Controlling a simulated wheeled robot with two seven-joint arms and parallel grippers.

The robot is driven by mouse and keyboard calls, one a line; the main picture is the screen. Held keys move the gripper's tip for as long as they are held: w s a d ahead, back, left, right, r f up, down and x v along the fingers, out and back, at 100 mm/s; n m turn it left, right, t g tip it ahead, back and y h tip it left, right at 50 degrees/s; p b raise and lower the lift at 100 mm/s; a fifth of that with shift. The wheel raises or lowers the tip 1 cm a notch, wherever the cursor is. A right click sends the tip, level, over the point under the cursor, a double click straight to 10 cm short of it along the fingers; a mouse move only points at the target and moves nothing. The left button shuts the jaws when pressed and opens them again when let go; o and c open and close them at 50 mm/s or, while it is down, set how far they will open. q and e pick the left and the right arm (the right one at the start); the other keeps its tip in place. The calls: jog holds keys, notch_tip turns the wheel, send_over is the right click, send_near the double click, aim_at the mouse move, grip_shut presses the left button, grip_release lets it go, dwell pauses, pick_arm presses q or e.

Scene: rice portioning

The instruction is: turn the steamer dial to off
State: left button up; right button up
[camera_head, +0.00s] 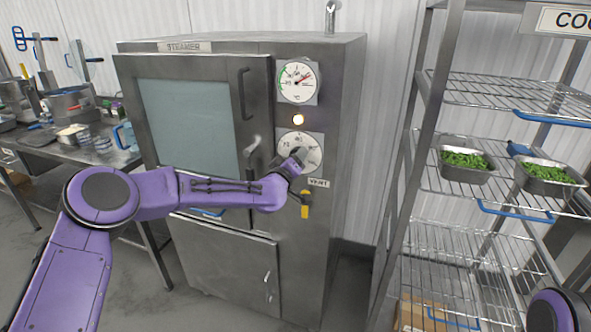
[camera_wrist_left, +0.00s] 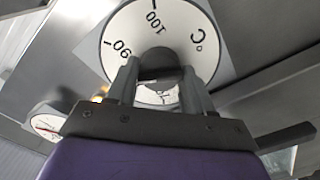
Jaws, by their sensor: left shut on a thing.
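The steamer (camera_head: 340,110) is a tall steel cabinet with its glazed door closed. Its dial plate (camera_head: 314,144) is white and round, below a lit amber lamp (camera_head: 298,120). My left gripper (camera_head: 299,157) is at the dial and hides part of its face. In the left wrist view, my left gripper's fingers (camera_wrist_left: 160,88) are shut on the dark dial knob (camera_wrist_left: 160,58). The dial plate (camera_wrist_left: 110,40) there shows 90, 100 and °C; where the knob points is hidden. Only a purple part of my right arm shows in the head view; its gripper is out of view.
A temperature gauge (camera_head: 298,82) with a red needle sits above the lamp. A yellow vent handle (camera_head: 305,205) hangs just below the dial. A wire rack (camera_head: 480,200) with trays of green vegetables stands at right. A steel table (camera_head: 60,150) is at left.

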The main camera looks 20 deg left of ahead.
pick_arm(q)
jog(key=shift+f+n+b, duration=0.2)
jog(key=shift+n+b, duration=11.9)
jog(key=shift+n, duration=2.5)
jog(key=shift+r, duration=0.1)
jog(key=o, duration=1)
